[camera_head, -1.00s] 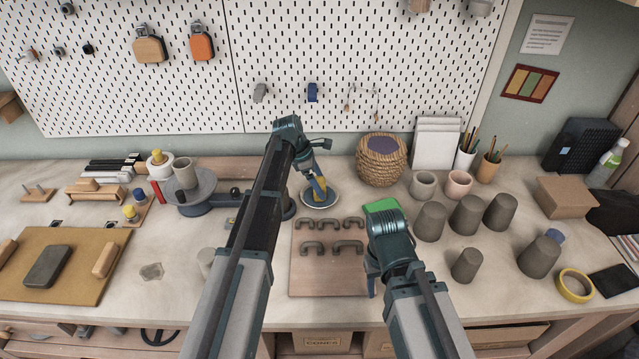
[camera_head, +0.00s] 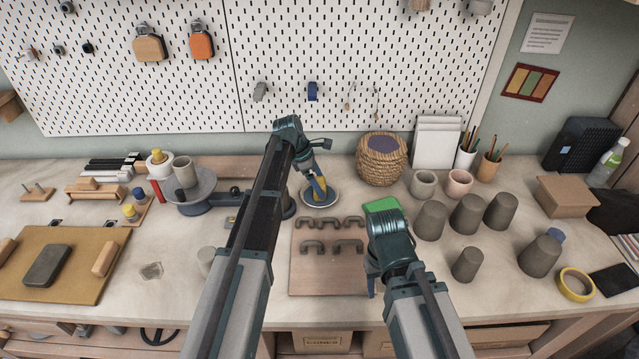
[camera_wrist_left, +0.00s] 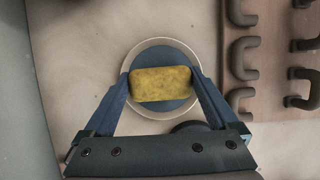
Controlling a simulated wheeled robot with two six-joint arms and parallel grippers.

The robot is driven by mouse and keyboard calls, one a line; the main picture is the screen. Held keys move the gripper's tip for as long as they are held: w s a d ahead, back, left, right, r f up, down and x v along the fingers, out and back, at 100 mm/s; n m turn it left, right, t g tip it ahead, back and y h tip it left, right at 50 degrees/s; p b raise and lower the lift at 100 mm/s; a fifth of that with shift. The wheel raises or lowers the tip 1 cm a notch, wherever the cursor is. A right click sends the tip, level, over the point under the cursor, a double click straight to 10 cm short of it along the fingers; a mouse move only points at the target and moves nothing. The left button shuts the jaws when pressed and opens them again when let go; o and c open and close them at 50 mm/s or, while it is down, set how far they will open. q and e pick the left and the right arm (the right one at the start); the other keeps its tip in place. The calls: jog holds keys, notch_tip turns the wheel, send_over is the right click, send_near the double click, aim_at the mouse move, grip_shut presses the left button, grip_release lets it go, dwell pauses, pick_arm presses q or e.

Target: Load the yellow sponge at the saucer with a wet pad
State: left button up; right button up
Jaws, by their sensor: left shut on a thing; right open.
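The yellow sponge (camera_wrist_left: 160,84) lies over the blue inside of the saucer in the left wrist view. The saucer (camera_head: 306,200) has a pale rim (camera_wrist_left: 150,46) that shows around the sponge. My left gripper (camera_head: 319,188) reaches down at the saucer, its blue fingers on both short ends of the sponge (camera_wrist_left: 163,87). It is shut on the sponge. In the head view the sponge is mostly hidden behind the fingers. My right gripper (camera_head: 370,285) is low at the right edge of the board, mostly hidden by its own arm; it holds nothing that I can see.
A wooden board (camera_head: 325,278) with several dark clay handles (camera_head: 348,247) lies in front of the saucer. A green block (camera_head: 381,204) is behind my right arm. A woven basket (camera_head: 381,165) stands right of the saucer; several grey cups (camera_head: 467,215) stand farther right.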

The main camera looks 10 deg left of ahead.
aim_at(320, 183)
dwell(0.5)
pick_arm(q)
notch_tip(320, 183, up, 7)
jog(key=p, duration=0.7)
pick_arm(e)
notch_tip(320, 183, up, 7)
pick_arm(q)
jog(key=shift+f, duration=0.1)
pick_arm(e)
jog(key=shift+f, duration=0.15)
pick_arm(q)
jog(key=shift+f+b, duration=0.5)
jog(key=shift+b, duration=0.1)
jog(key=shift+r, duration=0.1)
pick_arm(e)
jog(key=shift+f, duration=0.35)
